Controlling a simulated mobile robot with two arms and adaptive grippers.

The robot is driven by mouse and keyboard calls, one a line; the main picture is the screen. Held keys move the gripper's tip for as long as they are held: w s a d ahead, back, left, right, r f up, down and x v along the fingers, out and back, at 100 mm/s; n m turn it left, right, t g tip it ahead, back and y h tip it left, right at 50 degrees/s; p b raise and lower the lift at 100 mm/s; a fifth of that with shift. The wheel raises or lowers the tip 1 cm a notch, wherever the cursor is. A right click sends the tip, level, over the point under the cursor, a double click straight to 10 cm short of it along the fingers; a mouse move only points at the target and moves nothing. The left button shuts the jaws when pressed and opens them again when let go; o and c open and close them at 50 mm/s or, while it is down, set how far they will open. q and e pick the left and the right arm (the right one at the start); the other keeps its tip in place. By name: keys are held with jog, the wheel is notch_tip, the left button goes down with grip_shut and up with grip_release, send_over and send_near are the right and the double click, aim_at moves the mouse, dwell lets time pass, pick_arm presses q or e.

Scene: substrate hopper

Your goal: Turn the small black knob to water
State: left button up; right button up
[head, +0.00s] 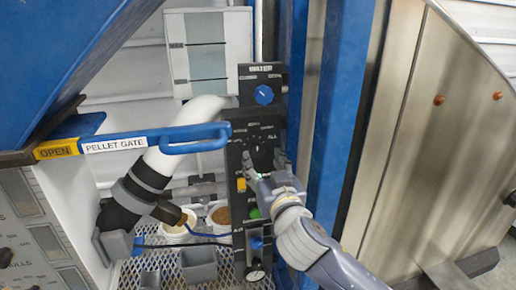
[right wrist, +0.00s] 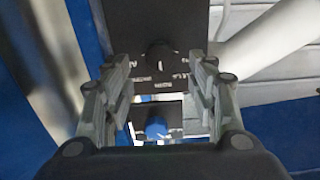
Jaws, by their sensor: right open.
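The small black knob (right wrist: 158,54) sits on the black control panel (right wrist: 182,20), in the right wrist view, where the panel appears upside down. A pale mark shows on its face; the small labels around it are hard to read. In the head view the black panel (head: 238,165) stands upright, with the knob small and dark near my fingers. My right gripper (head: 263,158) is open in front of the panel. In the right wrist view its fingers (right wrist: 163,68) are on either side of the knob with gaps, apart from it. My left gripper is out of view.
A blue knob (head: 264,95) under the label WATER is above on the panel. A blue post (head: 340,110) stands right. The blue pellet gate handle (head: 195,138) is left.

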aim_at(257, 152)
jog(key=x, duration=0.3)
jog(key=shift+w+p, duration=0.2)
jog(key=shift+p, duration=0.15)
jog(key=shift+p+x, duration=0.3)
jog(key=shift+x, duration=0.8)
jog(key=shift+f, duration=0.15)
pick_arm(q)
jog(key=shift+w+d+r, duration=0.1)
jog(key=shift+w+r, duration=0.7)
pick_arm(e)
jog(key=c, duration=1.1)
